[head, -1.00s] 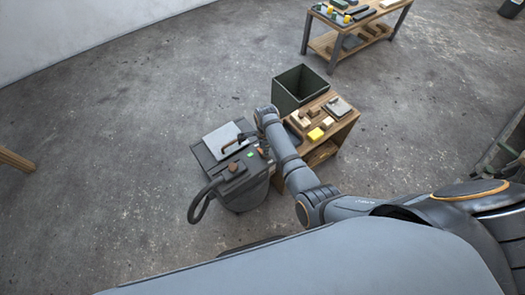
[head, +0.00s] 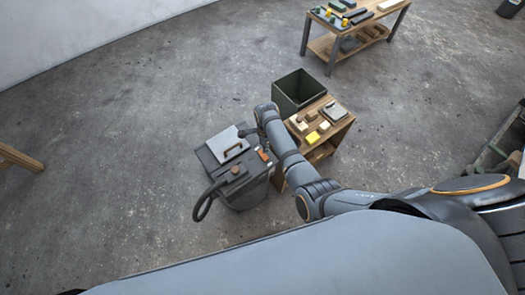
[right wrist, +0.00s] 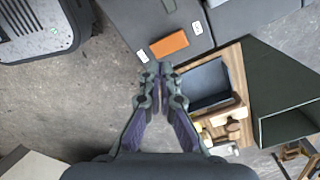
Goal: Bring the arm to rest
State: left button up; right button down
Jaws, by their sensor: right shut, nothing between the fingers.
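My right arm reaches out from the lower right in the head view. My right gripper (head: 245,131) shows small and dark beyond the wrist, above the dark grey machine (head: 240,188) with a hose. In the right wrist view, my right gripper (right wrist: 159,71) is shut with its fingertips together, and nothing is held. The machine's orange patch (right wrist: 169,44) shows just past the fingertips. I cannot tell the height of the fingertips above it. My left gripper is in neither view.
A small wooden table (head: 339,128) with blocks and a dark green open bin (head: 298,91) stands to the right of the machine. A larger workbench (head: 357,24) is at the back. A wooden leg (head: 18,158) shows at far left. Concrete floor (head: 120,150) lies clear on the left.

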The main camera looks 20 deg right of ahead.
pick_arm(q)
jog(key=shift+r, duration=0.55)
pick_arm(e)
jog(key=shift+r, duration=0.45)
